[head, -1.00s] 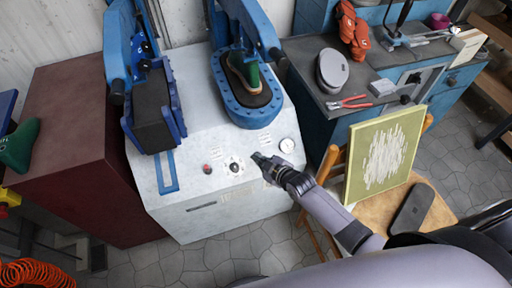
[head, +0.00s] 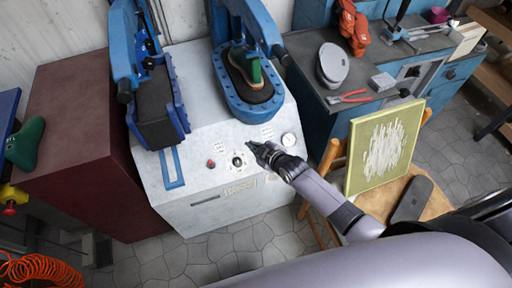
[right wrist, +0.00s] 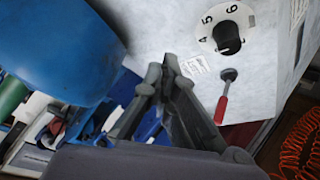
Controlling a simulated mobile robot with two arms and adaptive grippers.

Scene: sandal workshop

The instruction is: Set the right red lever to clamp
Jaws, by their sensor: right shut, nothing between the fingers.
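My right gripper (head: 252,146) is shut and empty, over the sloped white panel (head: 215,185) of the press machine, just right of the black dial (head: 238,160). The right red lever cannot be made out in the head view; the gripper may cover it. A small red lever (head: 210,163) shows left of the dial. In the right wrist view a red-handled lever (right wrist: 222,105) stands beside the numbered dial (right wrist: 226,36), apart from the shut fingers (right wrist: 166,62); it seems to be the left one. My left gripper is not in view.
Two blue presses stand behind the panel; the right one (head: 250,105) holds a green and brown shoe form (head: 245,68). A gauge (head: 289,139) sits at the panel's right. A chair with a green-framed board (head: 355,165) stands close by my right arm.

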